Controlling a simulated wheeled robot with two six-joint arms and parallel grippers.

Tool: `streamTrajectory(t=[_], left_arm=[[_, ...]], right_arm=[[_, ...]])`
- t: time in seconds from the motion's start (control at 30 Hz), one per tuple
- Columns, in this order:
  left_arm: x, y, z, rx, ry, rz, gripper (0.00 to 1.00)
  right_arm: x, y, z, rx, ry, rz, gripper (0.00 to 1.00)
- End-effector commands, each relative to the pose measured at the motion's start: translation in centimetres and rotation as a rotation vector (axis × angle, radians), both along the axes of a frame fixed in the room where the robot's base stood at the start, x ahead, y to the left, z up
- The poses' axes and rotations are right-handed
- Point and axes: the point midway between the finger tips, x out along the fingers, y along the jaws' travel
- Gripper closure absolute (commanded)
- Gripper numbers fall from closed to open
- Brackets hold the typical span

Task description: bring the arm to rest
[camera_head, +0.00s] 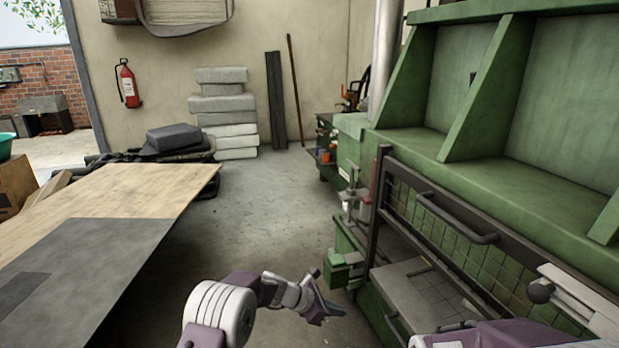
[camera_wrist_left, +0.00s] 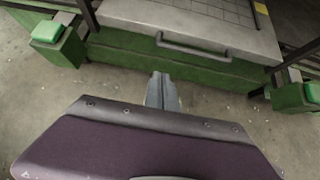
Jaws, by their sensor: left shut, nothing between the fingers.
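My left gripper (camera_head: 322,312) hangs over the concrete floor in front of the green machine, low in the middle of the head view. It is empty. In the left wrist view its fingers (camera_wrist_left: 161,77) are together with nothing between them, and they point toward the machine's green front panel. The fingers look apart from the panel. My left arm reaches up from the bottom edge of the head view. Part of my right arm (camera_head: 510,335) shows at the bottom right; its gripper does not show.
The green machine (camera_head: 440,160) fills the right side, with a mesh guard and a grey bar handle (camera_head: 457,220). A green box (camera_head: 338,273) juts out near my left gripper. A wooden table (camera_head: 130,195) with a dark sheet stands at left. Floor between them is clear.

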Motion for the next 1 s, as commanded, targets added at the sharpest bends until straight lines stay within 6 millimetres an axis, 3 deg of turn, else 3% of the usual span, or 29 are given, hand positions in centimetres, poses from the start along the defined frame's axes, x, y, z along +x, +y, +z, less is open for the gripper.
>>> streamTrajectory(t=[0.23, 0.37, 0.47, 0.57, 0.63, 0.73, 0.83, 0.93, 1.0], left_arm=[[1.4, 1.3, 8.6, -0.012, -0.073, 0.025, 1.00], [0.7, 3.0, 14.9, 0.019, -0.110, 0.018, 1.00], [-1.4, 5.5, 20.5, 0.100, -0.151, -0.020, 1.00], [-6.0, 9.6, 26.2, 0.275, -0.227, -0.143, 1.00], [-10.8, 13.3, 28.8, 0.451, -0.296, -0.310, 1.00], [-18.3, 18.5, 29.6, 0.694, -0.386, -0.645, 1.00], [-25.0, 22.5, 27.2, 0.856, -0.454, -1.052, 1.00], [-29.5, 24.9, 24.0, 0.897, -0.502, -1.437, 1.00], [-29.8, 25.7, 23.6, 0.917, -0.565, -1.611, 1.00]], right_arm=[[0.0, 0.0, 3.6, 0.000, 0.001, 0.000, 0.17], [0.0, 0.0, 6.7, 0.000, 0.001, 0.000, 0.17], [0.0, 0.0, 10.2, 0.000, 0.001, 0.000, 0.17], [0.0, 0.0, 14.7, 0.000, 0.001, 0.000, 0.17], [0.0, 0.0, 17.7, 0.000, 0.000, 0.000, 0.17], [0.0, 0.0, 20.3, 0.000, 0.000, 0.000, 0.17], [0.0, 0.0, 20.5, 0.000, 0.000, 0.000, 0.17], [0.0, 0.0, 19.8, 0.000, 0.001, 0.000, 0.17], [0.0, 0.0, 19.7, 0.000, 0.002, 0.000, 0.17]])
